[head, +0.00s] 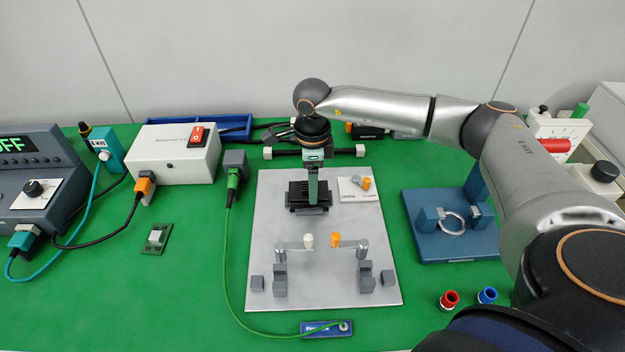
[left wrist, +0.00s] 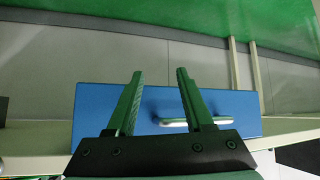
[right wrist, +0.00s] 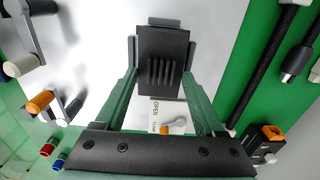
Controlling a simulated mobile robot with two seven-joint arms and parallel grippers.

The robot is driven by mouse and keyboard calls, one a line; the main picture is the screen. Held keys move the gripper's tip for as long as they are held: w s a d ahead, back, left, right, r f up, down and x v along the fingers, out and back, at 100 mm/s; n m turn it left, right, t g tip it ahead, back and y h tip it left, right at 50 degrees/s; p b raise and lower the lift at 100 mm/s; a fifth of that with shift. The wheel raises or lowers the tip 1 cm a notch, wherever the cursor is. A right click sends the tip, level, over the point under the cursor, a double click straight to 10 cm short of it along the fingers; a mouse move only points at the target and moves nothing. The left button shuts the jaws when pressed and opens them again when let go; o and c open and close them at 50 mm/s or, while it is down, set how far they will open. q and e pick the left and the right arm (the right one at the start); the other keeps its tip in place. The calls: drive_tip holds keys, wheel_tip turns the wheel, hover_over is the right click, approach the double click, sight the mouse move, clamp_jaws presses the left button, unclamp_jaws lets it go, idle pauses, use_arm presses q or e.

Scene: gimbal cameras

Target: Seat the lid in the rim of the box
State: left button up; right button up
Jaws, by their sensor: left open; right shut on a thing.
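My right gripper (head: 313,196) points down at the back of the grey plate, over a dark block. In the right wrist view its green fingers (right wrist: 160,72) are shut on the sides of a dark, slotted plate, which looks like the lid (right wrist: 163,45). Grey-blue pieces (right wrist: 131,50) show around the lid's edges; they may be parts of the box. In the head view the lid (head: 297,190) and what lies under it merge into one dark shape, so I cannot tell whether the lid is in the rim. My left gripper (left wrist: 158,75) is open and empty before a blue panel.
Two clamp arms with a white tip (head: 308,240) and an orange tip (head: 335,240) stand on the grey plate (head: 325,290). A small lever panel (head: 350,197) lies right of the block. A blue fixture (head: 425,243) with a ring stands further right. A green cable runs left.

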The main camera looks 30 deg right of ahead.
drive_tip(key=shift+f, duration=0.35)
drive_tip(key=o, duration=1.3)
wheel_tip(320, 180, up, 13)
drive_tip(key=shift+f, duration=0.2)
